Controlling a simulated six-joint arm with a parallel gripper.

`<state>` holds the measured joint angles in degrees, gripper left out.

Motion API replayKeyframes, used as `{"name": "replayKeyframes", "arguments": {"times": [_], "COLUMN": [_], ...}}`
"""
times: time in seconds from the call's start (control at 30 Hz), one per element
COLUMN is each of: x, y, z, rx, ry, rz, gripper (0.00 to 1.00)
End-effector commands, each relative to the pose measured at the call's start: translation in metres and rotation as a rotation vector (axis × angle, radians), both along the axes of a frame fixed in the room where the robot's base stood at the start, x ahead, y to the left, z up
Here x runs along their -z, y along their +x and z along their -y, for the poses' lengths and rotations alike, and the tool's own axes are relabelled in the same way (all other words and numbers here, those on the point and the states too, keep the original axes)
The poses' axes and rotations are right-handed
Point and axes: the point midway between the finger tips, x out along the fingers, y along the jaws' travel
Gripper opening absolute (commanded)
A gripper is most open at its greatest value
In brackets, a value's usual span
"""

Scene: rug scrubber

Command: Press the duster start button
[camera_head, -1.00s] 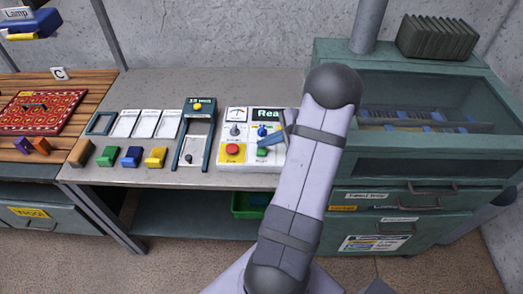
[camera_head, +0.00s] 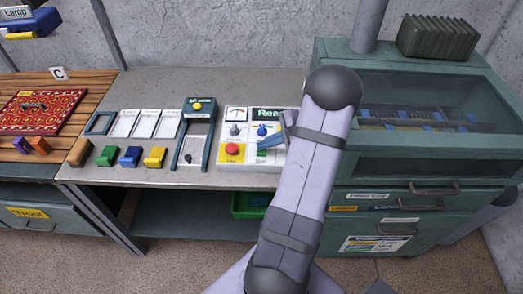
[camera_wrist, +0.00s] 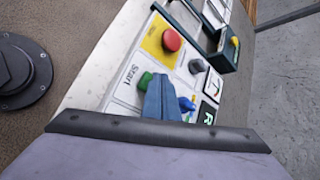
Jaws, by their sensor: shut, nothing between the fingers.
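The control panel (camera_head: 222,162) stands on the bench in the head view, left of my arm. In the wrist view the green button (camera_wrist: 144,80) sits beside the printed word "Start". My gripper (camera_wrist: 157,82) is shut and empty, with its blue fingertips right at the green button and covering part of it. I cannot tell whether they touch or press it. In the head view my gripper (camera_head: 262,144) is over the right part of the panel and hides most of that button.
A red button (camera_wrist: 172,40) on a yellow square, a grey knob (camera_wrist: 196,67) and a blue knob (camera_wrist: 187,103) are close by. Left of the panel is a dark frame (camera_head: 181,145) with a yellow knob. Coloured blocks (camera_head: 130,157) lie farther left. A green cabinet (camera_head: 420,168) stands right.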

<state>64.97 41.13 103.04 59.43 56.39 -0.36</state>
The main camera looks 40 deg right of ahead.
Motion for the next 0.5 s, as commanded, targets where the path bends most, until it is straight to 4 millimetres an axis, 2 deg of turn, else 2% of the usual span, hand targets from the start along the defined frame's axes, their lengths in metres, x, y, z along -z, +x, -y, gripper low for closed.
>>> {"name": "replayKeyframes", "arguments": {"times": [0.5], "x": [0.0047], "y": [0.0000], "z": [0.0000], "rx": [0.000], "ry": [0.000], "rz": [0.000], "gripper": [0.00]}}
